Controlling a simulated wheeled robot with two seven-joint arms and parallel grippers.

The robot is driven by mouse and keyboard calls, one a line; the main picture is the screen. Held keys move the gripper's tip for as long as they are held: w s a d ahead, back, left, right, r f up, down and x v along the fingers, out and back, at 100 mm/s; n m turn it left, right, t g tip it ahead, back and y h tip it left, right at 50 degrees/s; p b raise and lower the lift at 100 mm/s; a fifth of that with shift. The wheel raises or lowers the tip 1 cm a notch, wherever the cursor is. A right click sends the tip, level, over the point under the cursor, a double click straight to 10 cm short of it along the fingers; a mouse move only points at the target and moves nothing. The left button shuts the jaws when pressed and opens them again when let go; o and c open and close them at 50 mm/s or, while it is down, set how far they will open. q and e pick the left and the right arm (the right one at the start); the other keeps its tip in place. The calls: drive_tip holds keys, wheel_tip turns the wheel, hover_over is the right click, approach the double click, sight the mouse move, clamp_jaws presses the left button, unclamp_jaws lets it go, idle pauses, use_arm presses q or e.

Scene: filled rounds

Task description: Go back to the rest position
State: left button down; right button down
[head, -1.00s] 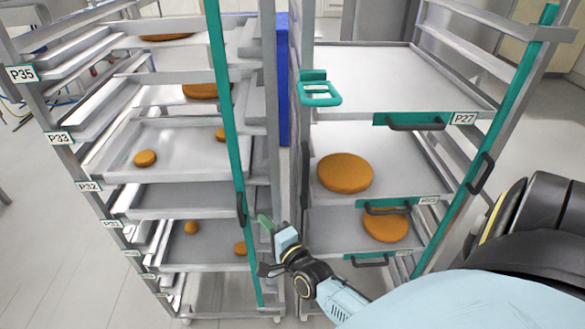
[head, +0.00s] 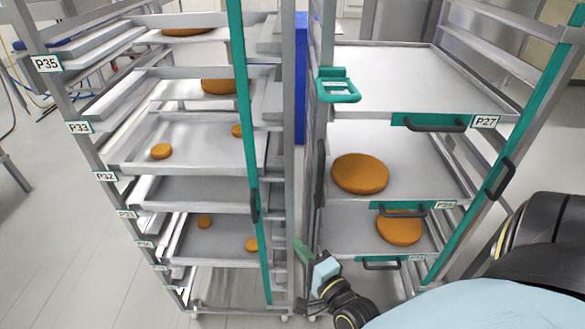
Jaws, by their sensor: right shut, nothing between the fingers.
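My right gripper (head: 304,279) shows at the bottom centre in the head view, in front of the gap between the two racks. Its fingers are shut with nothing between them. The pale blue and black arm behind it runs off to the lower right. It is apart from the trays as far as I can see; whether it touches the rack post beside it I cannot tell. My left gripper is not in view.
A left rack with a green bar (head: 247,130) holds trays (head: 190,193) with several brown rounds (head: 161,151). A right rack has an empty top tray (head: 420,80) and large rounds (head: 360,173) on lower trays. A green bracket (head: 338,86) sits between them. Floor (head: 60,250) at left is clear.

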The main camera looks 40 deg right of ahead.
drive_tip(key=shift+f, duration=0.1)
drive_tip(key=s+a+f+n+g+y+b, duration=0.1)
drive_tip(key=s+a+f+n+g+b, duration=0.15)
drive_tip(key=f, duration=0.65)
drive_tip(key=s+a+f+n+g+b, duration=0.1)
drive_tip(key=s+f+n+g, duration=0.2)
drive_tip(key=f, duration=0.7)
drive_tip(key=s+a+f+n+g+y+b, duration=0.1)
drive_tip(key=s+f+n+g+b, duration=0.2)
drive_tip(key=f, duration=0.6)
drive_tip(key=s+f+n+g+b, duration=0.3)
drive_tip(key=s+f+n+g, duration=0.5)
drive_tip(key=s+f+n, duration=0.5)
drive_tip(key=s+f, duration=0.7)
drive_tip(key=s, duration=0.3)
drive_tip(key=shift+s+a+f+b, duration=0.25)
drive_tip(key=shift+s+a+b, duration=0.1)
drive_tip(key=shift+a, duration=0.05)
drive_tip(key=shift+g, duration=0.25)
